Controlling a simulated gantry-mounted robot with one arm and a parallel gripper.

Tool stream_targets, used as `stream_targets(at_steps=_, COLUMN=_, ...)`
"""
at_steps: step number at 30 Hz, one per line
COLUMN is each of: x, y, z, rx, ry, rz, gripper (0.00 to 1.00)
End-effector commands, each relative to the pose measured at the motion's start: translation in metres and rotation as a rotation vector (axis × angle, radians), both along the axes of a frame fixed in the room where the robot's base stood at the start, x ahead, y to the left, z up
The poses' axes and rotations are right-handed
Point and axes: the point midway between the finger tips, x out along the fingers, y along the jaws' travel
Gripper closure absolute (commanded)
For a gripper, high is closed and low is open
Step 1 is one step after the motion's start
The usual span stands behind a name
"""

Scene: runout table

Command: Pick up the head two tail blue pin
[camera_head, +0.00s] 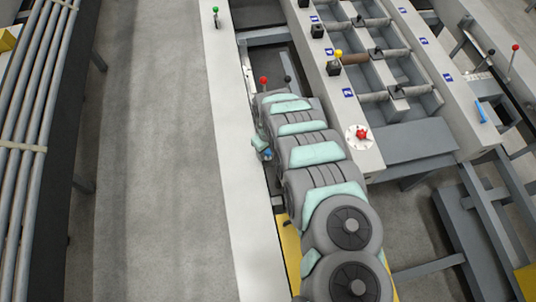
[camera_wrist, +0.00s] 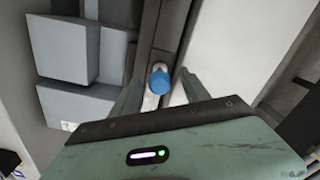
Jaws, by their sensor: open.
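In the wrist view a blue round-topped pin (camera_wrist: 161,82) stands in a narrow grey channel, with a pale metal part below its blue top. My gripper (camera_wrist: 162,86) is open, with one finger on each side of the pin. I cannot tell whether either finger touches it. In the head view my gripper (camera_head: 262,147) is low beside the long white rail, mostly hidden by my arm. A small blue spot (camera_head: 267,153) shows at the gripper; I cannot tell whether it is the pin.
The white rail (camera_head: 235,180) runs along the left of my arm. Red (camera_head: 263,80) and green (camera_head: 215,9) knobbed levers stand near it. A grey frame with rollers (camera_head: 380,54) lies to the right. Grey blocks (camera_wrist: 85,50) are left of the fingers in the wrist view.

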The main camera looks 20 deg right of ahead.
Motion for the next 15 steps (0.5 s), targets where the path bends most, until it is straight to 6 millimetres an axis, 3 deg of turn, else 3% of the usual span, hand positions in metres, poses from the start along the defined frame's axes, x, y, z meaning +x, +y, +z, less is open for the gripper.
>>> stream_targets(at_steps=10, x=-0.0002, y=-0.0006, z=-0.0052, rx=-0.001, ry=0.0, rz=0.0, gripper=0.46)
stream_targets(at_steps=15, x=0.0, y=-0.0006, z=-0.005, rx=-0.001, ry=0.0, rz=-0.001, gripper=0.58)
